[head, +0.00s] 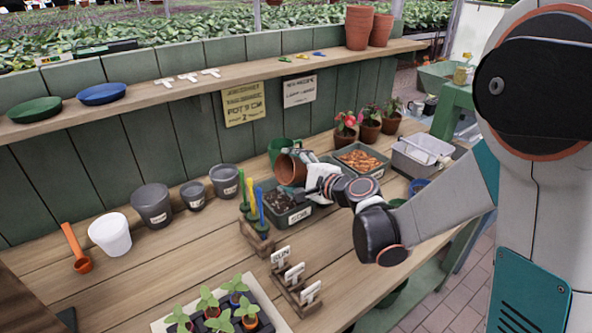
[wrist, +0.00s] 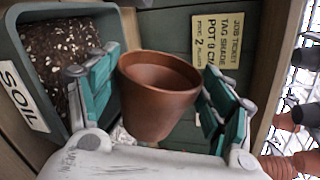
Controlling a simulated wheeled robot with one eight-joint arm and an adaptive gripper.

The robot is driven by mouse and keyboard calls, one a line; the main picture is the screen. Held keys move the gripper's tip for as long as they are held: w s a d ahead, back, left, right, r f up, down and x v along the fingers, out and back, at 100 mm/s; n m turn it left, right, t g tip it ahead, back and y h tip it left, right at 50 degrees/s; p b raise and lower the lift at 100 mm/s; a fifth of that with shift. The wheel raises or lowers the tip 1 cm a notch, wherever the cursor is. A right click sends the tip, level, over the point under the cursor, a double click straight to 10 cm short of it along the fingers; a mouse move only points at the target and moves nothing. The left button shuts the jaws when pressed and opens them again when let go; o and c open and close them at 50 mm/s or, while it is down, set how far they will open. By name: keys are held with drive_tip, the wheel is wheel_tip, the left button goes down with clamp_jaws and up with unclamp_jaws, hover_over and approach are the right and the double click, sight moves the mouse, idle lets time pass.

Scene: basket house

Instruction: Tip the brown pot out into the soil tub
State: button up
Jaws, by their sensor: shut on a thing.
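The brown pot (wrist: 155,105) is held between the teal-padded fingers of my gripper (wrist: 160,95) in the wrist view. The part of its inside that shows looks empty, but its bottom is hidden. In the head view the brown pot (head: 292,168) is tilted above the far side of the soil tub. The soil tub (head: 298,214) is dark green with a white SOIL label and holds dark, speckled soil. In the wrist view the soil tub (wrist: 108,25) is left of the pot. My gripper (head: 308,172) partly hides the tub's back in the head view.
A tub of orange-brown chips (head: 360,160) stands right of the soil tub. A green jug (head: 283,148) is behind the pot. A rack of coloured tools (head: 258,236) stands close in front on the left. Potted flowers (head: 369,128) stand at the back right.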

drive_tip(key=shift+r+m+y, duration=0.15)
drive_tip(key=shift+m+y, duration=0.25)
drive_tip(key=shift+m, duration=0.4)
wheel_tip(320, 180, up, 2)
drive_tip(key=m+y+p, duration=0.1)
drive_tip(key=m, duration=0.1)
drive_tip(key=shift+m, duration=0.4)
drive_tip(key=r+m, duration=0.1)
drive_tip(key=m, duration=0.1)
drive_tip(key=shift+m+y+p, duration=0.3)
drive_tip(key=shift+y+p, duration=0.1)
drive_tip(key=shift+a+f+m+b, duration=0.1)
drive_tip(key=shift+f+m+b, duration=0.25)
drive_tip(key=shift+m+b, duration=0.4)
drive_tip(key=shift+s+a+m+y+b, duration=0.1)
drive_tip(key=shift+m+y+b, duration=0.4)
drive_tip(key=shift+m+b, duration=0.4)
drive_tip(key=shift+r+m, duration=0.15)
drive_tip(key=shift+m, duration=0.6)
